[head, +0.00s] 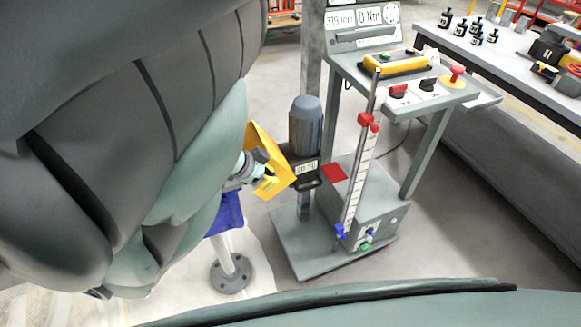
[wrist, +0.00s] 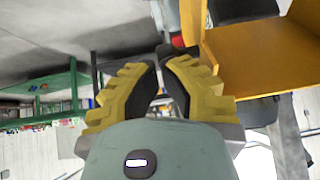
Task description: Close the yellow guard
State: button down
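The yellow guard (head: 272,153) is a bent yellow panel at the left side of the machine in the head view. It stands tilted outward beside the dark motor column. In the wrist view the guard (wrist: 262,55) fills the upper right, with its edge just right of the fingers. My gripper (wrist: 158,62) has yellow ribbed fingers with dark pads. Its tips come together with no object seen between them. In the head view my gripper (head: 266,184) is beside the guard's lower left part, partly hidden by my arm. I cannot tell whether it touches the guard.
A grey motor (head: 306,125) stands right of the guard. Right of it are a scale post (head: 360,165) with red and blue clamps and a control stand (head: 425,88) with buttons. A blue part on a white post (head: 232,268) stands below my gripper. A workbench (head: 490,55) is at right.

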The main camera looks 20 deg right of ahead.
aim_at(261, 191)
jog(key=shift+h, duration=0.7)
jog(key=shift+s+a+f+b, duration=0.1)
jog(key=shift+a+f+b, duration=0.35)
jog(key=shift+f+b, duration=0.25)
jog(key=shift+a+f+b, duration=0.4)
jog(key=shift+f+b, duration=0.3)
jog(key=shift+f, duration=0.05)
jog(key=shift+s+a+f+b, duration=0.1)
jog(key=shift+a+f+b, duration=0.35)
jog(key=shift+f+b, duration=0.25)
jog(key=shift+w, duration=0.1)
